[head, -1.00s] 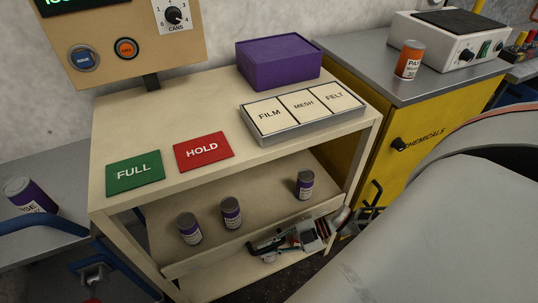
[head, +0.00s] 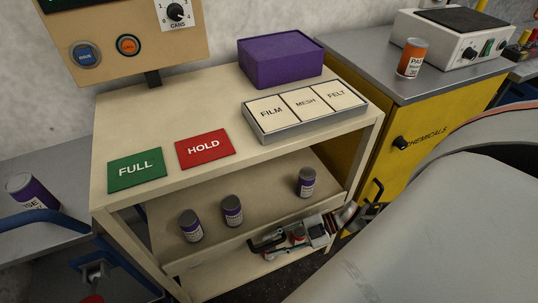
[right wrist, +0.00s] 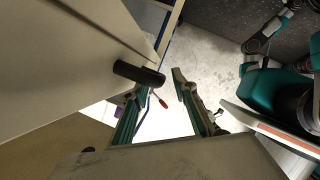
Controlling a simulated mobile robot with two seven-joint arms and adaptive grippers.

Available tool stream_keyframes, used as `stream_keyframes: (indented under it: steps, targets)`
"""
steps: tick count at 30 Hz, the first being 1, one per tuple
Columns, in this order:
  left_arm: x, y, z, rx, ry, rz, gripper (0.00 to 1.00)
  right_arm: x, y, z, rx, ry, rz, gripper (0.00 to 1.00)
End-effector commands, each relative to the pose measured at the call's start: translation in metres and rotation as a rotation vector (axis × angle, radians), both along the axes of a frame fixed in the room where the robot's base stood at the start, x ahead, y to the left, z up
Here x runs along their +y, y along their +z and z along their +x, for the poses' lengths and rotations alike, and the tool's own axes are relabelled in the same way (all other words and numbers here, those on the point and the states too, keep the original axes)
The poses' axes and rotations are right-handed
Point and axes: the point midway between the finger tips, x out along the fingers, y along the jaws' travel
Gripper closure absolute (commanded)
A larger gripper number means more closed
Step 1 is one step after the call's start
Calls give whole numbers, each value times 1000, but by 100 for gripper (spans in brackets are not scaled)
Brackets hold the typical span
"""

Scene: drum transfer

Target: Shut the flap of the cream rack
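The cream rack (head: 215,105) stands in the middle of the head view. Below its top is a cream board with a front lip (head: 215,254); I cannot tell surely whether this lip belongs to the flap. My right gripper (head: 262,246) is low at the rack's front right, just below the board. In the right wrist view my right gripper (right wrist: 162,98) has its two fingers apart, with nothing between them. A black bar handle (right wrist: 138,74) on a cream panel (right wrist: 65,60) lies close by the left finger's tip; contact is unclear. My left gripper is not in view.
Several purple-labelled cans, one at the right (head: 306,183), stand on the board. Green FULL (head: 137,170) and red HOLD (head: 205,148) cards, a labelled tray (head: 270,139) and a purple box (head: 280,60) are on top. A yellow cabinet (head: 410,145) stands close right.

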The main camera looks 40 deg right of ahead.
Motion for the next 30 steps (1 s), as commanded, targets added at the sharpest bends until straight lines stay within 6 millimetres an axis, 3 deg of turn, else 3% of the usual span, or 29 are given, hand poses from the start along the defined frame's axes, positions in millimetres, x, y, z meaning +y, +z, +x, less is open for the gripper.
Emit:
stream_keyframes:
  steps: [9,15,30]
  targets:
    - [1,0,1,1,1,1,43,-56,20,-28,1,0,-4,72]
    - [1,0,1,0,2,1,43,-78,29,-38,0,0,-2,72]
    - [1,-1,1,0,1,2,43,-84,32,-41,-2,0,-2,72]
